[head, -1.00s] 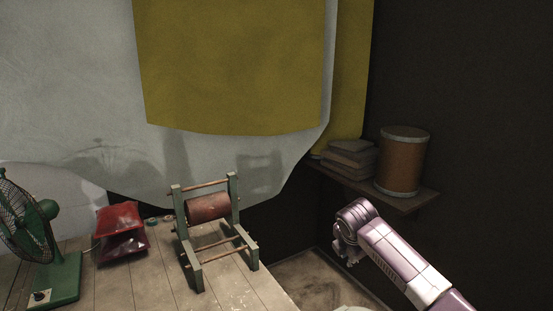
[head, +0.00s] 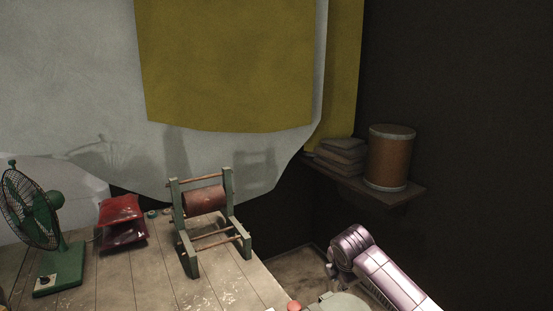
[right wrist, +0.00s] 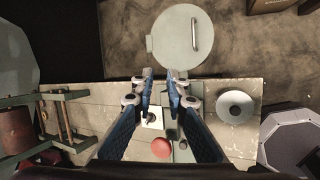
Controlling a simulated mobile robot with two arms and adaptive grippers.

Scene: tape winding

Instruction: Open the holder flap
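I cannot tell for sure which part is the holder flap. In the right wrist view, a pale round disc with a bar handle (right wrist: 180,36) lies ahead of the fingertips, past the table's edge. My right gripper (right wrist: 159,76) is open, with two blue-black fingers apart and nothing between them. Below the tips are a white square plate with a dark part (right wrist: 152,118) and a red knob (right wrist: 162,147). The red knob also shows at the bottom of the head view (head: 294,306). In the head view my right arm shows, but its fingers do not. My left gripper is out of view.
A green stand with a red-brown roller (head: 205,200) stands on the wooden table (head: 118,283). A green fan (head: 58,262) and a red object (head: 122,212) are left of it. A brown drum (head: 390,158) stands on a wall shelf. A round grey dish (right wrist: 235,106) lies right of the gripper.

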